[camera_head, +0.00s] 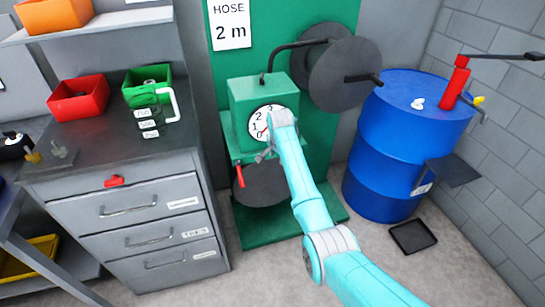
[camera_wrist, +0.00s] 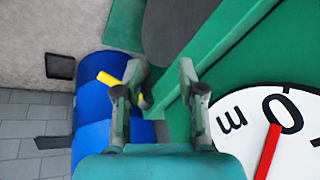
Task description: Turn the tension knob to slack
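The green machine (camera_head: 245,98) stands against a green panel, with a white dial (camera_head: 262,122) partly covered by my arm. In the wrist view the dial (camera_wrist: 245,110) has a red needle pointing at 0. A red handle (camera_head: 240,176) sits low on the machine. My gripper (camera_wrist: 160,72) is open and empty, close in front of the machine below the dial; its tips (camera_head: 265,154) are small in the head view.
A dark reel (camera_head: 345,75) is at the upper right of the machine. A blue drum (camera_head: 405,150) with a red pump (camera_head: 456,82) stands right. Left are grey drawers (camera_head: 130,210) with red (camera_head: 78,97) and green (camera_head: 148,86) bins on top. A black tray (camera_head: 412,237) lies on the floor.

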